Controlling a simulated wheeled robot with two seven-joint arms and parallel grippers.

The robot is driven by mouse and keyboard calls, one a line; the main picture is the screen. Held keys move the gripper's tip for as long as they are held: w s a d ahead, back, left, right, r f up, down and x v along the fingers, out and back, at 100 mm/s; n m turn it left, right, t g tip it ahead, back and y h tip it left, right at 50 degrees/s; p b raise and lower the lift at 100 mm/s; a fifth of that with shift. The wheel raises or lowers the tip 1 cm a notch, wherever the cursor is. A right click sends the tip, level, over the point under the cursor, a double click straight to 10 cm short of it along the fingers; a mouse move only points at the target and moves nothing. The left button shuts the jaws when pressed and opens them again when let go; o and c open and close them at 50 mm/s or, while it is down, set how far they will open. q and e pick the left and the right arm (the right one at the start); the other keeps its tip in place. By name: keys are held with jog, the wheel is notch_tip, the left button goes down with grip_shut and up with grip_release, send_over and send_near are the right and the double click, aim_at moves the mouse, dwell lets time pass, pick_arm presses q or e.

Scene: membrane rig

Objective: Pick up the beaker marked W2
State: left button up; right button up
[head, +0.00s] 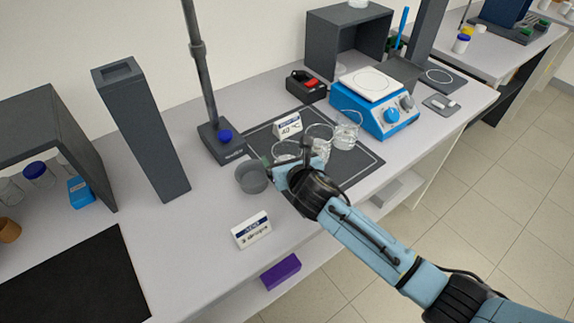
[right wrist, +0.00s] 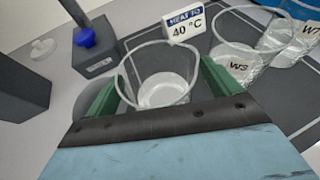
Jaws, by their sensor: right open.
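Three clear glass beakers stand on the dark mat (head: 357,171). The nearest beaker (right wrist: 160,62) stands between the green fingers of my right gripper (right wrist: 160,86), and no mark on it shows. It also shows in the head view (head: 286,148), partly behind the gripper. The gripper is open, with one finger on each side; I cannot tell whether they touch the glass. The middle beaker, marked W3 (right wrist: 238,66), is just right of the right finger. The far beaker (right wrist: 308,30) has a mark starting with W, its digit unclear. My left gripper is out of view.
A grey bowl (head: 252,177) sits close left of the right gripper. A "40 °C" sign (head: 288,125) stands behind the beakers. A stand with a rod (head: 220,143) is at the back left, a blue hotplate (head: 388,117) to the right. A label block (head: 251,230) is at the front.

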jog(key=c, duration=1.2)
